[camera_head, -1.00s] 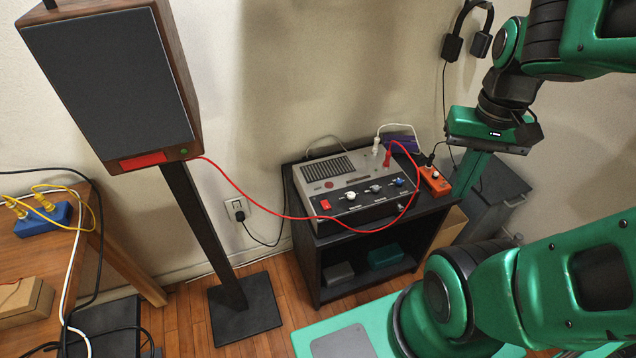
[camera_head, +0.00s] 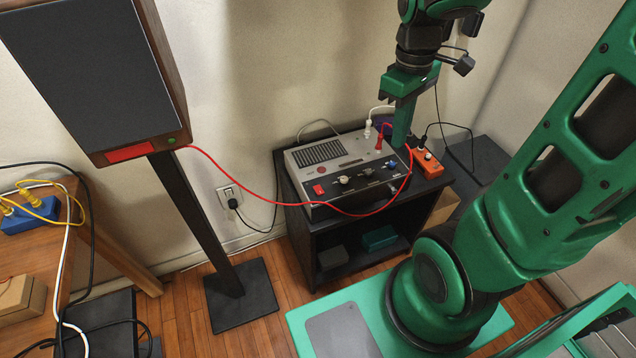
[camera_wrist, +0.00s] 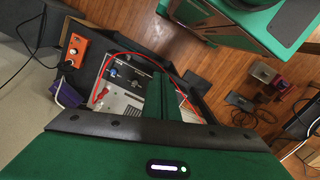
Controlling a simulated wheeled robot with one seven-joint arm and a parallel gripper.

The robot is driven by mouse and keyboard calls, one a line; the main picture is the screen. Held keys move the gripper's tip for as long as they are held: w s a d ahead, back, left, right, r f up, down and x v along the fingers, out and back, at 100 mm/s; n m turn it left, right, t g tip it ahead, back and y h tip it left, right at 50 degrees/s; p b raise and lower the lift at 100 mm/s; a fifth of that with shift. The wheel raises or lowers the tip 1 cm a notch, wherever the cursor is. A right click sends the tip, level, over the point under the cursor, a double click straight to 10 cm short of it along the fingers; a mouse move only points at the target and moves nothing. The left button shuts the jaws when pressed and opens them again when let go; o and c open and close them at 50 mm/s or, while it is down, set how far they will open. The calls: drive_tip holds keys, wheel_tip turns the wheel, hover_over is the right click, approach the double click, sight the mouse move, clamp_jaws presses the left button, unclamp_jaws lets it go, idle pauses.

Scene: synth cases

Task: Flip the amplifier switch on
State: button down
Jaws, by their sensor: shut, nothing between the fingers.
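The grey amplifier (camera_head: 318,170) stands on top of a black shelf unit, with a vent grille and a row of knobs. A red switch (camera_head: 319,189) is at the left of its front control row; I cannot tell its position. My gripper (camera_head: 399,143) is shut and empty, pointing down at the amplifier's right rear, beside the red plug. Whether it touches anything is unclear. In the wrist view the fingers (camera_wrist: 160,84) cover part of the amplifier (camera_wrist: 115,102), and the red switch does not show.
A red cable (camera_head: 262,196) runs from the speaker (camera_head: 85,75) across the amplifier's front to a red plug (camera_head: 379,151). A white plug (camera_head: 367,131) stands behind. An orange box (camera_head: 428,162) with a black cable sits right of the amplifier. The shelf (camera_head: 300,222) is black.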

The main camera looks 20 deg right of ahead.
drive_tip(key=w+a+f+n, duration=0.5)
drive_tip(key=w+a+n, duration=0.2)
drive_tip(key=w+n, duration=0.15)
drive_tip(key=n, duration=0.5)
hover_over(320, 192)
drive_tip(key=w, duration=0.2)
drive_tip(key=shift+g, duration=0.4)
wheel_tip(320, 192, down, 4)
drive_tip(key=shift+a, duration=0.1)
drive_tip(key=f, duration=0.4)
drive_tip(key=s+f, duration=0.1)
drive_tip(key=f, duration=0.8)
drive_tip(key=shift+s+f, duration=0.35)
drive_tip(key=shift+f, duration=0.05)
drive_tip(key=shift+s+f, duration=0.15)
drive_tip(key=shift+w, duration=0.2)
